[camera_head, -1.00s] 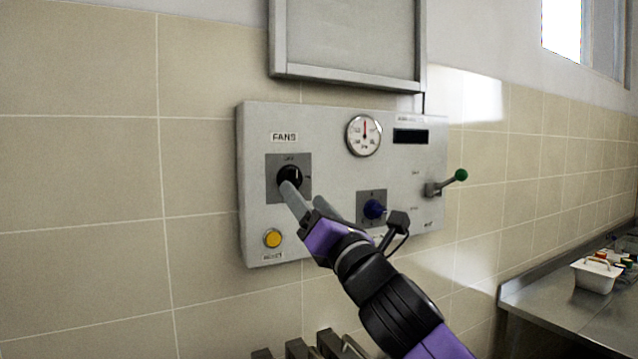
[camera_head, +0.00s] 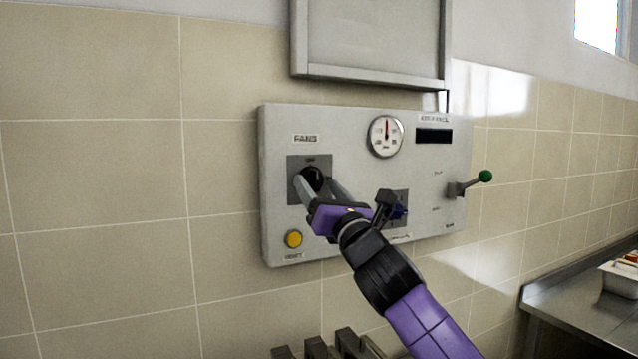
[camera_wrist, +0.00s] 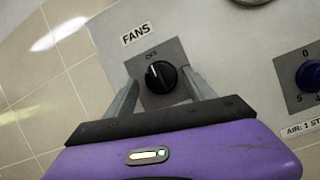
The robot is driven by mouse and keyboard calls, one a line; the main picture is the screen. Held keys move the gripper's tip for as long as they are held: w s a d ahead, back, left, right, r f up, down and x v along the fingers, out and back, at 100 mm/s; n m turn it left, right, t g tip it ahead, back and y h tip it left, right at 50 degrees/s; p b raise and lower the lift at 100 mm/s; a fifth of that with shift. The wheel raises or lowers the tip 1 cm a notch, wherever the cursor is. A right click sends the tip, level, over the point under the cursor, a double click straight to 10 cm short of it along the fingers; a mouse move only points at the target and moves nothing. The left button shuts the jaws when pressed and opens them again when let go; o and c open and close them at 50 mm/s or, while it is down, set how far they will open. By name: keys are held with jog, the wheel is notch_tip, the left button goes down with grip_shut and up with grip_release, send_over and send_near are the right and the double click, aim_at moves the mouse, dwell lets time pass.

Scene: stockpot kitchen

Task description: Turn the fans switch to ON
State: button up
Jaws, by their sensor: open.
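The fans switch is a round black knob (camera_wrist: 160,77) on a dark grey square plate below a "FANS" label. In the wrist view its pale mark points up towards "OFF". It also shows in the head view (camera_head: 313,177), partly hidden by the fingers. My gripper (camera_head: 317,186) is in front of the knob with its fingers parted. In the wrist view my gripper (camera_wrist: 160,98) has one finger to the left of the knob and one to the right. I cannot tell whether either finger touches it.
The grey control panel (camera_head: 350,130) also has a dial gauge (camera_head: 385,136), a yellow button (camera_head: 293,239), a blue knob (camera_wrist: 310,75) and a green-tipped lever (camera_head: 470,184). A framed board (camera_head: 370,40) hangs above. A metal counter (camera_head: 575,295) stands at right.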

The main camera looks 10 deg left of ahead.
jog(key=shift+w+a+r, duration=0.1)
jog(key=shift+w, duration=0.1)
jog(key=c, duration=1.4)
jog(key=shift+o, duration=0.2)
